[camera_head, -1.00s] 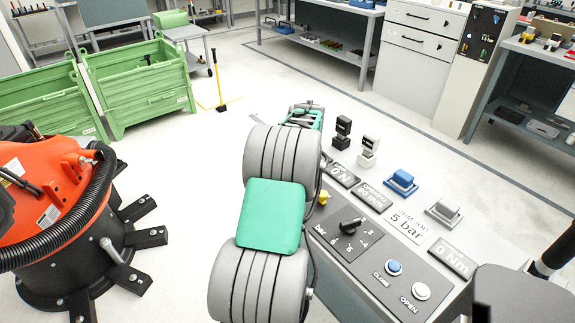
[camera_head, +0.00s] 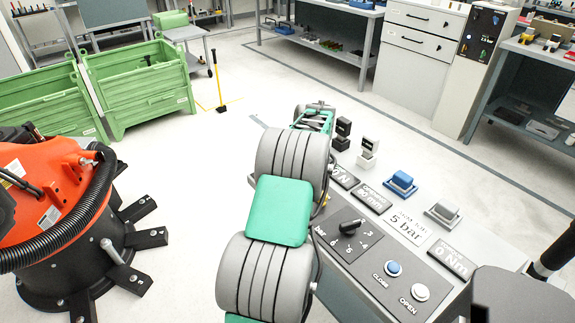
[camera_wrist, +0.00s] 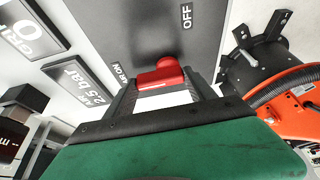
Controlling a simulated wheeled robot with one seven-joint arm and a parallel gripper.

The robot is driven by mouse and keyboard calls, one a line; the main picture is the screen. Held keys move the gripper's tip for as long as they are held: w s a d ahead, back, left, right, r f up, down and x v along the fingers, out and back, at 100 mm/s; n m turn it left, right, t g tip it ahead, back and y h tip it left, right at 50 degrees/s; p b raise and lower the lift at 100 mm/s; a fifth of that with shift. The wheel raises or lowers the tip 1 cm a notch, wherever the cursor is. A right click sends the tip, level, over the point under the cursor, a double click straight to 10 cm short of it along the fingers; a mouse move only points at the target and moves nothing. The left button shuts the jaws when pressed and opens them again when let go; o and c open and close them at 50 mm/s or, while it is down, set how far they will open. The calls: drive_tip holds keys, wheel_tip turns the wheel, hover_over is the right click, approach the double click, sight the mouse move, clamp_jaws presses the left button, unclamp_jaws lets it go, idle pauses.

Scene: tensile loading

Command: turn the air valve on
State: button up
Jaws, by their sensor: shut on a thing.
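The red air valve handle (camera_wrist: 162,76) shows in the wrist view on a grey panel, between the "AIR ON" label (camera_wrist: 118,76) at its left and the "OFF" label (camera_wrist: 187,17) above right. My gripper (camera_wrist: 163,92) is shut on the handle, with one dark finger on each side of it. The handle's near part is hidden by the gripper, and its exact angle is hard to tell. In the head view my gripper (camera_head: 315,118) is at the far end of the console, and the valve is hidden there.
The console (camera_head: 341,274) carries a black dial (camera_head: 350,227), a blue button (camera_head: 393,268), a white button (camera_head: 420,291) and display plates. An orange and black machine (camera_head: 50,215) stands at left. Green crates (camera_head: 140,95) are behind it. Open floor lies beyond the console.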

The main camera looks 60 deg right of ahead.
drive_tip(key=o, duration=1.4)
drive_tip(key=v, duration=0.8)
drive_tip(key=shift+w, duration=0.1)
